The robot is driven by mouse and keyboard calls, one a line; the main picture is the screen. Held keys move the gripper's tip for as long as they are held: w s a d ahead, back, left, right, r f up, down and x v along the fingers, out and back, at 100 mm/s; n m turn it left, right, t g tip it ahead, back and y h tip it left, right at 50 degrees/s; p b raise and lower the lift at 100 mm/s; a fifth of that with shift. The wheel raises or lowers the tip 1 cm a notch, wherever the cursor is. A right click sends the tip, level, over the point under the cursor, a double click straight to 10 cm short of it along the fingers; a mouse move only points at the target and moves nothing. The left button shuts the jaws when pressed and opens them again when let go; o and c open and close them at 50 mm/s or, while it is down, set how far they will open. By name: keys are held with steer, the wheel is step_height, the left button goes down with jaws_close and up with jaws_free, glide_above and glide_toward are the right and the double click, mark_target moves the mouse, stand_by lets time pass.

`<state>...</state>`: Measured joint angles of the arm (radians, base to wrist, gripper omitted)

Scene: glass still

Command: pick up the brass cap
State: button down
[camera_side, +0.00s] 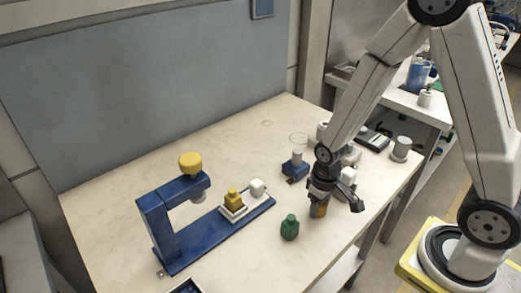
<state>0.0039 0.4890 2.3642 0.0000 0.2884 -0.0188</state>
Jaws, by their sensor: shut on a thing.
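My gripper (321,202) points down over the right part of the table, its dark jaws shut on a small brass-brown thing, which I take to be the brass cap (319,211). The jaws hide its upper part. I cannot tell whether its lower end touches the table or is just above it.
A green bottle (290,227) stands left of my gripper. A blue stand (165,230) with a yellow knob (190,162) carries a yellow piece (233,199) and a white piece (257,187). A clear glass vessel (298,146) sits over a blue block (295,170). The table's back left is clear.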

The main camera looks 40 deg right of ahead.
steer(key=shift+r, duration=1.1)
steer(key=shift+r, duration=2.4)
